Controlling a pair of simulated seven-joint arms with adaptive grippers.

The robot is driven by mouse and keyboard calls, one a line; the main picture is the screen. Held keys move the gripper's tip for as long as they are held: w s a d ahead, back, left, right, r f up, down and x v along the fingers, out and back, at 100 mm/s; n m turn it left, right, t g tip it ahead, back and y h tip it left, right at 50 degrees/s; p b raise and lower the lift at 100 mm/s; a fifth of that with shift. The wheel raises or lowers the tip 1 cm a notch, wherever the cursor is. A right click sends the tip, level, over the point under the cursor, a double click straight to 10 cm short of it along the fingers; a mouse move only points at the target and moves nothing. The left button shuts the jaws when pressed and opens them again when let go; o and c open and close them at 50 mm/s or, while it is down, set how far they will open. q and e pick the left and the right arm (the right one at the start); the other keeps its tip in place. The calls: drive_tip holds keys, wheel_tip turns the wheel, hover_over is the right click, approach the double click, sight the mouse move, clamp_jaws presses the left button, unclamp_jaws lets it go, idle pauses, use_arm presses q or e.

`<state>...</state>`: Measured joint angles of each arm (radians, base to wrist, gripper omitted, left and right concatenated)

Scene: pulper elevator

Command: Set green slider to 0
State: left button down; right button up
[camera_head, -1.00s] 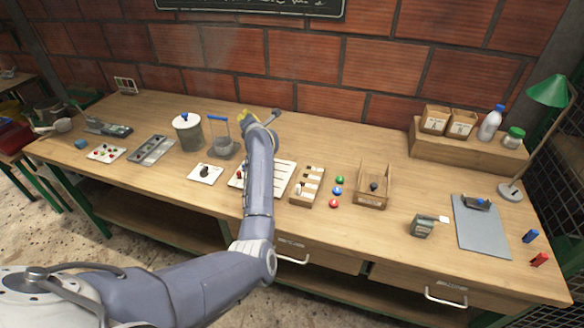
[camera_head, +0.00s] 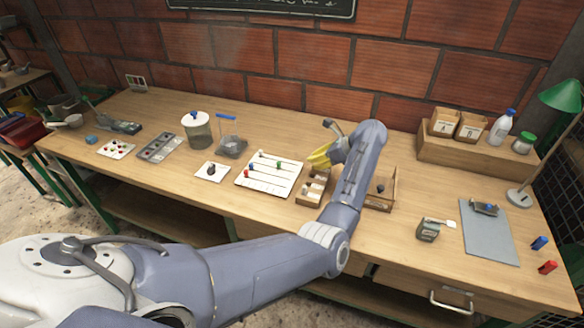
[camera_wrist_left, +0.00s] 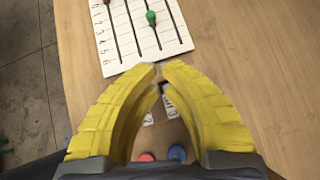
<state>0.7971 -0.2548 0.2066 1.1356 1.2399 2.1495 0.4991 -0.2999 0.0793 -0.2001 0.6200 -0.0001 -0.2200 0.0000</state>
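The white slider panel (camera_head: 272,184) lies on the bench, left of my left gripper in the head view. It has several slots with coloured knobs. The green slider (camera_head: 279,165) stands partway along its slot. In the left wrist view the green slider (camera_wrist_left: 151,17) is at the top, ahead of the fingertips and apart from them. The panel (camera_wrist_left: 120,62) shows there with digits along its left side. My left gripper (camera_head: 322,157) has yellow fingers, hovering above the wooden tray right of the panel. Its fingertips (camera_wrist_left: 159,67) are nearly together, with nothing between them. My right gripper is out of view.
A wooden tray (camera_head: 311,190) stands under my gripper. A red ball (camera_wrist_left: 146,157) and a blue ball (camera_wrist_left: 177,152) show below the fingers. A white square with a dark knob (camera_head: 211,170) lies left of the panel.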

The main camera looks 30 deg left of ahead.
sight(282, 170)
use_arm(q)
drive_tip(key=shift+s+d+f, duration=0.1)
drive_tip(key=shift+s+d, duration=0.05)
drive_tip(key=shift+d, duration=0.05)
drive_tip(key=shift+s+f+n, duration=0.1)
drive_tip(key=shift+n, duration=0.2)
drive_tip(key=shift+a+f+g, duration=0.3)
drive_tip(key=shift+a, duration=0.05)
drive_tip(key=x, duration=0.8)
drive_tip(key=shift+a+f, duration=0.1)
drive_tip(key=a, duration=0.3)
drive_tip(key=shift+f, duration=0.25)
drive_tip(key=shift+a, duration=0.65)
